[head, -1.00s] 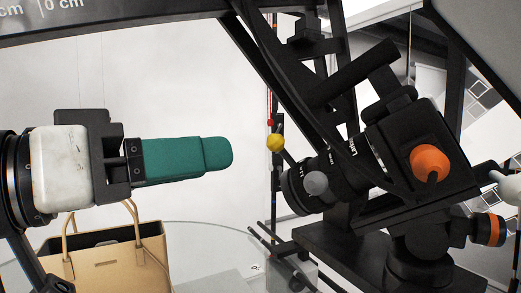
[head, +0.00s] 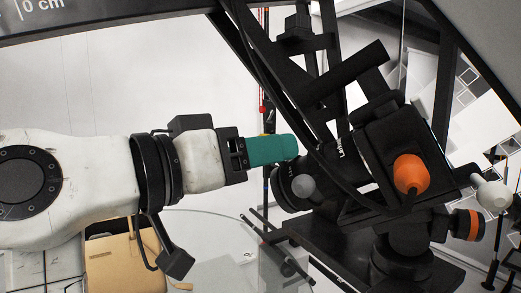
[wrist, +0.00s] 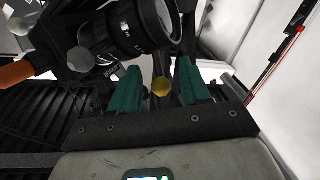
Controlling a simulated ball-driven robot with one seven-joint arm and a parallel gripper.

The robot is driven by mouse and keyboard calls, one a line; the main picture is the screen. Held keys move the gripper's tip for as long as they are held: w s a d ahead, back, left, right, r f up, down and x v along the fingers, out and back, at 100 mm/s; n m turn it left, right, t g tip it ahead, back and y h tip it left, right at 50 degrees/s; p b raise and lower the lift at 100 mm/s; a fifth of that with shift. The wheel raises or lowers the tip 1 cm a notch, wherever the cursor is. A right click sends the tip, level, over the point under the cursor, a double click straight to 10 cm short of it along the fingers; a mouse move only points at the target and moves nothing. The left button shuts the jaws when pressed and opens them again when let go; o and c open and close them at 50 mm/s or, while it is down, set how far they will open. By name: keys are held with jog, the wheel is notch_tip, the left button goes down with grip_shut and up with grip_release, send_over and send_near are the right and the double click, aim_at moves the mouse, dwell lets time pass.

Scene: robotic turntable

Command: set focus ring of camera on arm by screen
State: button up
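The black camera (head: 395,145) is mounted tilted on a black arm at the right in the head view. Its lens (head: 318,170) points down-left, with a grey knob (head: 302,187) on its side, and an orange knob (head: 409,174) is on the body. In the wrist view the lens (wrist: 125,30) is at the top, with the grey knob (wrist: 80,58) at its left. My gripper (head: 290,147) has green fingers, their tips overlapping the lens's left edge in the head view. The wrist view shows my gripper (wrist: 158,75) open, fingers apart. I cannot tell whether they touch the lens.
A small yellow ball (wrist: 161,87) shows between my fingers in the wrist view; its depth is unclear. Black struts (head: 325,60) rise behind the lens. A thin red-marked rod (wrist: 275,55) is at right.

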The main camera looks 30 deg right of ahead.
grip_shut()
dwell(0.3)
jog(key=shift+w+d+r+g+y+p, duration=0.2)
jog(key=shift+r+g+y+p, duration=0.1)
jog(key=shift+p, duration=0.2)
jog(key=shift+w, duration=0.1)
jog(key=shift+f, duration=0.1)
jog(key=shift+o, duration=0.2)
grip_release()
jog(key=shift+g, duration=0.4)
